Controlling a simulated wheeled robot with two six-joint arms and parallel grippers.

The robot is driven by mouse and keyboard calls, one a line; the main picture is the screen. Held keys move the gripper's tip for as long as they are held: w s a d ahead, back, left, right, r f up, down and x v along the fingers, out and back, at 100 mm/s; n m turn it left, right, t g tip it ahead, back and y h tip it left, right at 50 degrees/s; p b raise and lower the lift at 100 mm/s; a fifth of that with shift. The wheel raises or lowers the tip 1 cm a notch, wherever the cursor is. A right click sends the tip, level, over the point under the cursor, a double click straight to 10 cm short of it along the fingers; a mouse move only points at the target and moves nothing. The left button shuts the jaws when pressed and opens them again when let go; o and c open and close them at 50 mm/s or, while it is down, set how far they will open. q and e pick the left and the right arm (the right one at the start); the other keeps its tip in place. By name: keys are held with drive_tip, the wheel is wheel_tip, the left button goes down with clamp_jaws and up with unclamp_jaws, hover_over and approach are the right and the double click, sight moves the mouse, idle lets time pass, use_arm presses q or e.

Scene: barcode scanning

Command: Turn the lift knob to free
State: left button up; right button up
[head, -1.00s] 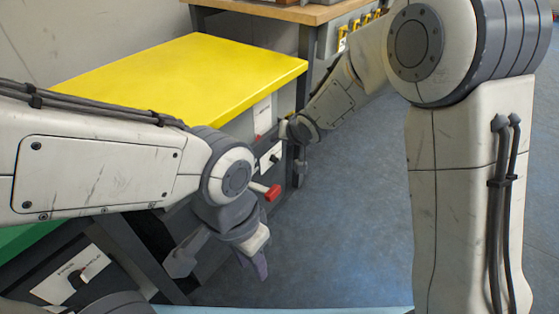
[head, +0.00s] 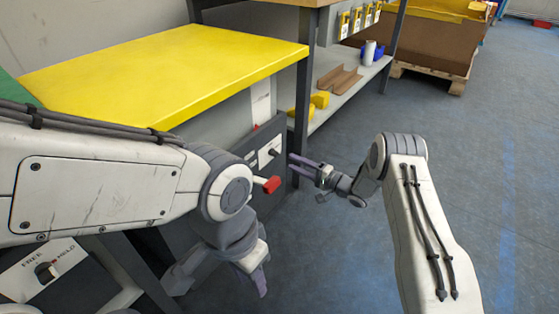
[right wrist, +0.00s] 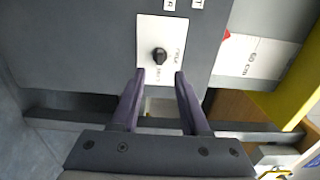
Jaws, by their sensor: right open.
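A black knob (right wrist: 160,56) sits on a white label plate (right wrist: 173,38) on a grey panel in the right wrist view. Its small lettering is hard to read, and so is its setting. The knob also shows in the head view (head: 272,152), at the far end of the grey cabinet. My right gripper (head: 291,164) is open and empty, pointing at this plate; the knob appears ahead of its fingertips (right wrist: 158,73), between them, apparently apart. My left gripper (head: 262,283) hangs low in front of the cabinet; its finger gap is not visible.
A second dark knob (head: 46,272) on a plate reading FREE and HOLD is at lower left. A red-tipped lever (head: 267,184) sticks out between my grippers. A yellow-topped bench (head: 170,75) is behind, a shelf (head: 345,90) beyond. The blue floor at right is open.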

sight(278, 155)
drive_tip(key=b+x, duration=0.3)
drive_tip(key=x, duration=0.4)
clamp_jaws()
